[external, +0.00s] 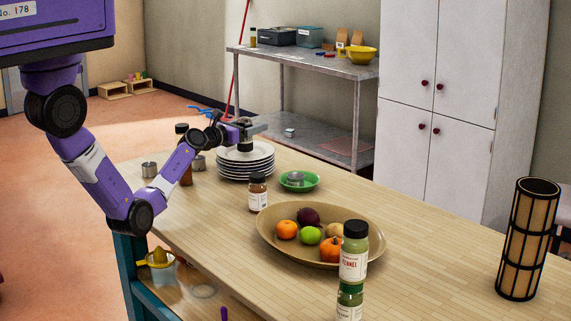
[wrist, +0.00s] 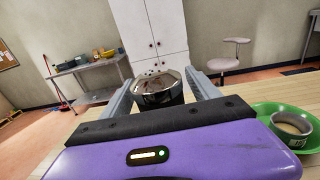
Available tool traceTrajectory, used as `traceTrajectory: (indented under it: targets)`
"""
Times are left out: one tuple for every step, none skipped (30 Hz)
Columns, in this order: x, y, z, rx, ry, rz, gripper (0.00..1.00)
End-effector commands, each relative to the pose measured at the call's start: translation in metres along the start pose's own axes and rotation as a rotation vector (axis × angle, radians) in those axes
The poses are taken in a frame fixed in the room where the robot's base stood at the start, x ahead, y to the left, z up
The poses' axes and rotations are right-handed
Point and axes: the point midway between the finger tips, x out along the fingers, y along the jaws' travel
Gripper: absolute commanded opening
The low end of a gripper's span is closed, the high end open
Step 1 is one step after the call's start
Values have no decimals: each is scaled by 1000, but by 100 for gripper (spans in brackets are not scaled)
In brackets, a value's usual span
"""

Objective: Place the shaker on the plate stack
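The shaker (wrist: 160,90), dark and shiny with a pierced metal top, stands upright between my gripper's fingers (wrist: 160,95) in the wrist view. The fingers appear to press on both its sides. In the external view my gripper (external: 249,130) is above the plate stack, with the dark lower part of the shaker (external: 245,147) showing below it. The plate stack (external: 246,168) is several white plates with dark edges on the wooden table. The shaker's base is at or just above the top plate; I cannot tell if it touches. The plates are hidden in the wrist view.
A green bowl (external: 299,181) holding a metal tin stands right of the stack. A black-capped jar (external: 258,192) is in front. Metal tins (external: 149,170) and a brown bottle (external: 186,175) stand left.

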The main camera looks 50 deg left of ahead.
Motion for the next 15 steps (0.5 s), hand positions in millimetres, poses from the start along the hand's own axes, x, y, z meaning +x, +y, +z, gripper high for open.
traceTrajectory:
  targets:
    - [0,0,0,0,0,0,71]
    - [0,0,0,0,0,0,71]
    - [0,0,0,0,0,0,71]
    - [0,0,1,0,0,0,71]
    - [0,0,2,0,-1,0,71]
    - [0,0,5,0,-1,0,71]
    - [-2,0,3,-1,0,0,71]
    - [-6,0,2,-1,1,0,71]
    - [-11,0,2,-1,0,0,71]
    - [-15,0,2,0,1,0,71]
    - [-20,0,3,0,0,0,71]
    - [-26,-1,2,1,1,-1,71]
    - [-32,-1,2,1,1,-1,71]
    - [-37,-1,2,0,1,-1,71]
    - [-43,0,2,0,0,0,71]
